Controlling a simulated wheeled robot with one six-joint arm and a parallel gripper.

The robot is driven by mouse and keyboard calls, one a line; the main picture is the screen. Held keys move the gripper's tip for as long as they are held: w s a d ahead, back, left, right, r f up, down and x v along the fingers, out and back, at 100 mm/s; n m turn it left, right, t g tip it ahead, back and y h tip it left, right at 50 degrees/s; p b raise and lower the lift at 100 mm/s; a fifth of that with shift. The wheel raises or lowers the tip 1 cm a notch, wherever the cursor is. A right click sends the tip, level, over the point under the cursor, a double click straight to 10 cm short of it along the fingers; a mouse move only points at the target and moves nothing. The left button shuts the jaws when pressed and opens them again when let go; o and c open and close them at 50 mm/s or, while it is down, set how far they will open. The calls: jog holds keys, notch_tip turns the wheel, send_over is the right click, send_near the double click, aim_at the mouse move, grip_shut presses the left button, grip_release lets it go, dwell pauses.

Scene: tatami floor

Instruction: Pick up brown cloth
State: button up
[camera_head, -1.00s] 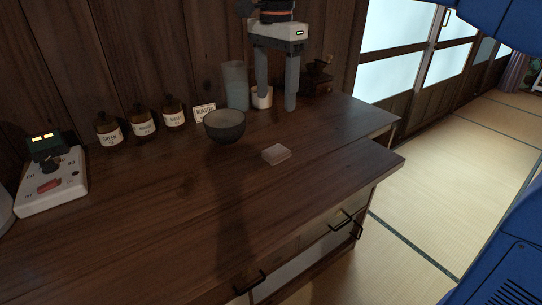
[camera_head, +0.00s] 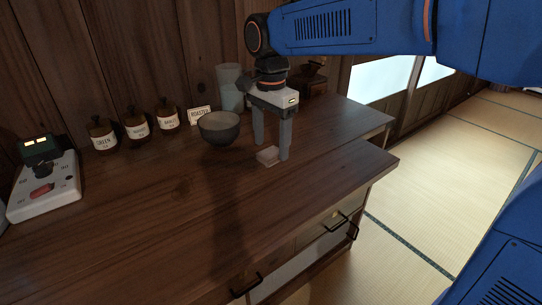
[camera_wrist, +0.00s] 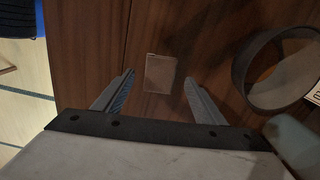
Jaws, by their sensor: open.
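The brown cloth (camera_head: 267,156) is a small folded square lying flat on the dark wooden counter. It also shows in the wrist view (camera_wrist: 160,73), ahead of the fingertips and between their lines. My gripper (camera_head: 271,150) is open, its fingers pointing down above the counter close to the cloth. In the wrist view the two fingers (camera_wrist: 158,76) stand apart on either side of the cloth, with nothing held. In the head view the right finger stands just right of the cloth and the left finger is behind it. I cannot tell how high the fingertips are above the counter.
A dark bowl (camera_head: 219,128) stands just left of my gripper. A glass cylinder (camera_head: 230,88), labelled brown jars (camera_head: 136,124) and a small sign (camera_head: 199,115) line the back. A white scale-like device (camera_head: 46,187) sits far left. The front of the counter (camera_head: 180,215) is clear.

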aim_at(271, 152)
jog(key=shift+f, duration=0.95)
jog(key=c, duration=1.1)
jog(key=shift+r, duration=0.1)
notch_tip(271, 152, up, 18)
jog(key=shift+f, duration=0.1)
